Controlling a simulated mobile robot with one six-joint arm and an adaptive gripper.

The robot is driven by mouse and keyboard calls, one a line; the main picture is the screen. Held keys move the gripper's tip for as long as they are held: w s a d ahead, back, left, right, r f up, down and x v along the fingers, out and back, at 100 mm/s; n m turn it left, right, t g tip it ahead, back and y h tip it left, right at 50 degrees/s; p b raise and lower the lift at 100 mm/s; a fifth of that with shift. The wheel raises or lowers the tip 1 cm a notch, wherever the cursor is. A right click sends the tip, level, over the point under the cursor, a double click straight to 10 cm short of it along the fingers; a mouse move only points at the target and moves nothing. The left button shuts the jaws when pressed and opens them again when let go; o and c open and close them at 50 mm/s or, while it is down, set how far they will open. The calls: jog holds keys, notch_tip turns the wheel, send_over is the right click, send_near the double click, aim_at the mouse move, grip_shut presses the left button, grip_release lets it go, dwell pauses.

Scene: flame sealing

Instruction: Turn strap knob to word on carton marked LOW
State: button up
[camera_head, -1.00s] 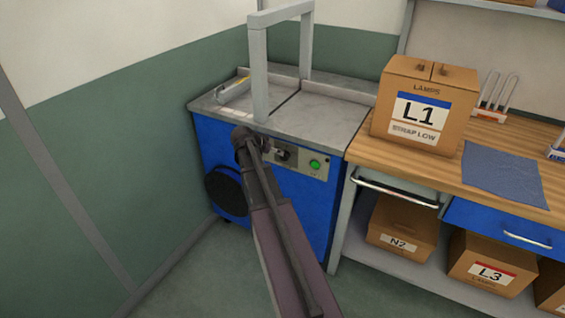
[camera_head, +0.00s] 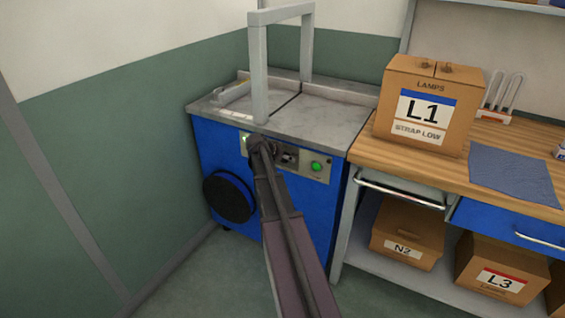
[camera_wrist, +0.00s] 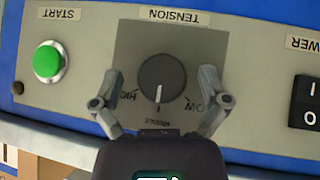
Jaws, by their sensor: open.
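The strap tension knob (camera_wrist: 162,80) is a dark round dial on a grey panel in the wrist view, where the lettering appears upside down. Its white pointer is at the word MIDDLE, between HIGH and LOW. My gripper (camera_wrist: 160,78) is open, with one finger on each side of the knob; contact is not clear. The fingers partly cover HIGH and LOW. The carton (camera_head: 452,115) marked L1 and STRAP LOW stands on the wooden bench. In the head view, my arm's end is at the machine's front panel, and finger details are unclear.
The green START button (camera_wrist: 48,61) and the black POWER switch (camera_wrist: 306,103) flank the knob. The blue strapping machine (camera_head: 300,205) has a grey arch (camera_head: 260,75) above its top. The bench (camera_head: 365,155) stands to its right, with cartons on the shelf below.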

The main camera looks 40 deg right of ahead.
jog(key=shift+c, duration=0.2)
jog(key=c, duration=1.1)
jog(key=shift+a, duration=0.15)
jog(key=shift+d+g, duration=0.2)
jog(key=shift+g, duration=0.1)
jog(key=n+g+h+b, duration=0.1)
jog(key=b, duration=0.1)
jog(key=n+g+h+b, duration=0.1)
jog(key=g, duration=0.1)
jog(key=shift+w+f+b, duration=0.1)
jog(key=shift+f+b, duration=0.2)
jog(key=shift+b, duration=0.1)
jog(key=n+g+h+b, duration=0.2)
jog(key=b, duration=0.2)
jog(key=shift+n+g, duration=0.3)
jog(key=shift+g, duration=0.1)
jog(key=shift+r+n+g+h+b, duration=0.15)
jog(key=shift+n+g+h+b, duration=0.4)
jog(key=shift+h+b, duration=0.35)
